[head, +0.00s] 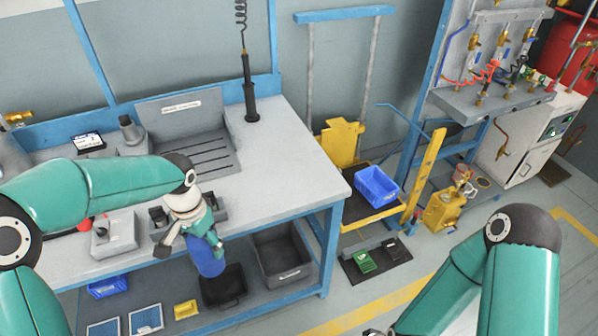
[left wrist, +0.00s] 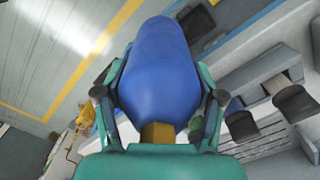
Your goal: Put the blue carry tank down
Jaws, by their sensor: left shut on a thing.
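The blue carry tank (head: 207,260) is held in my left gripper (head: 196,226), in front of the bench's front edge in the head view. In the left wrist view, the blue tank (left wrist: 158,65) fills the space between the fingers, one on each side of it. Its brass-coloured fitting (left wrist: 157,133) points toward my palm. The tank's upper part is hidden by the gripper in the head view. I see no surface touching the tank. My right arm comes in at the lower right; its gripper is beyond the bottom edge.
The grey bench top (head: 290,160) has clear room on its right side. A ribbed grey tray (head: 205,155) and a grey box (head: 115,235) stand on it. Dark bins (head: 282,255) and a yellow box (head: 185,309) sit on the lower shelf. A blue crate (head: 376,187) rests on a yellow cart.

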